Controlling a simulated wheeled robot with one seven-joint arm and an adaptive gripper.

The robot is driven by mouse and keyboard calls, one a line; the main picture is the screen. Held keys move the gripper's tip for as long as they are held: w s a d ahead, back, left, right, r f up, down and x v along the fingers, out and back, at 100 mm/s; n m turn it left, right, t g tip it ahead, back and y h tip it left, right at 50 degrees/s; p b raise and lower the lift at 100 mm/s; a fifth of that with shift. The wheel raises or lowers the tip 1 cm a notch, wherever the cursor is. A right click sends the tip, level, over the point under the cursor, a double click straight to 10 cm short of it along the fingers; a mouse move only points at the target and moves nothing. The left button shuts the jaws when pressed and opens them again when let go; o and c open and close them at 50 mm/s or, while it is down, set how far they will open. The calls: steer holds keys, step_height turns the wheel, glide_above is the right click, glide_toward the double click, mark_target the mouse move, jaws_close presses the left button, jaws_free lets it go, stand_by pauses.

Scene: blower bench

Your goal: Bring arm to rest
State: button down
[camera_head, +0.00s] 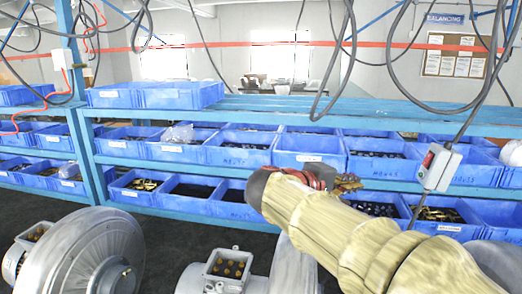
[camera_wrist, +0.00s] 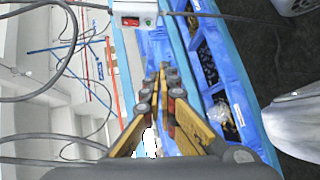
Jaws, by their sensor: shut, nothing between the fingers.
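My arm, in a beige sleeve, reaches up and left from the lower right of the head view. My gripper (camera_head: 348,182) shows small beyond the sleeve, in front of the blue shelf rack (camera_head: 455,191). In the wrist view my gripper (camera_wrist: 163,70) has its yellow-and-black fingers together, with nothing between them. The fingers point toward the hanging switch box (camera_wrist: 135,14) at the top of that view; the gap to it cannot be judged.
Blue bins (camera_head: 236,149) fill the rack's shelves. The grey switch box (camera_head: 438,167) hangs on a cable at the right, and more cables loop overhead. A round grey blower (camera_head: 85,255) and a motor with an open terminal box (camera_head: 229,266) stand in front.

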steer(key=s+a+f+m+g+y+b, duration=0.1)
steer(key=s+f+y+b, duration=0.5)
steer(key=s+f, duration=0.9)
steer(key=s+a+f+m+g+y+b, duration=0.2)
steer(key=s+f+m+y+b, duration=0.3)
steer(key=s+f, duration=1)
steer(key=shift+s+a+f+m+y+b, duration=0.4)
steer(key=shift+f+b, duration=0.95)
steer(key=shift+f, duration=2)
